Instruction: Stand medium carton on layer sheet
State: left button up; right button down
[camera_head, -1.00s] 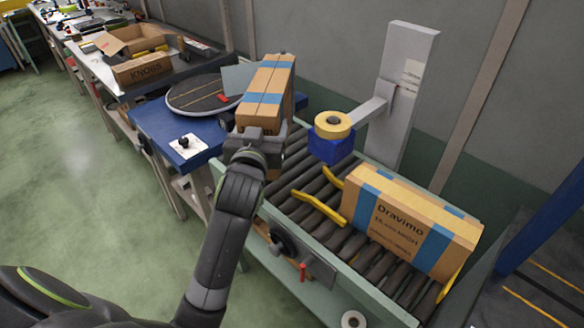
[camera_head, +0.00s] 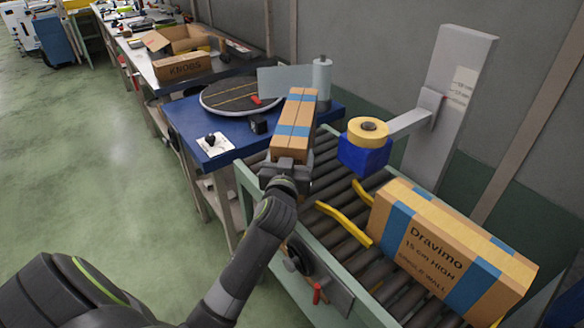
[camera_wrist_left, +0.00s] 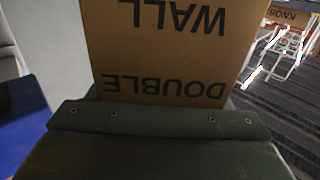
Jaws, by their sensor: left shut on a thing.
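My left gripper (camera_head: 287,168) is shut on a tan carton (camera_head: 295,130) with blue tape bands. It holds the carton above the near edge of the blue table, by the start of the roller conveyor. In the left wrist view the carton's face (camera_wrist_left: 165,50) fills the upper middle, with "DOUBLE WALL" upside down. The fingertips are largely hidden. A round turntable (camera_head: 213,108) lies on the blue table behind and left of the carton. I cannot clearly pick out a layer sheet. My right gripper is not in view.
A larger "Dravimo" carton (camera_head: 440,258) lies on the roller conveyor (camera_head: 330,190) at right. A tape head on a blue block (camera_head: 364,157) juts over the rollers. Yellow guides (camera_head: 343,222) stand below it. A grey film sheet (camera_head: 284,81) hangs behind the carton.

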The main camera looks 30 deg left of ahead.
pick_arm(q)
jog(key=shift+f+b, duration=0.3)
jog(key=shift+f, duration=1.15)
jog(key=o, duration=1.1)
jog(key=shift+f, duration=0.1)
jog(key=o, duration=0.3)
jog(key=shift+s, duration=0.15)
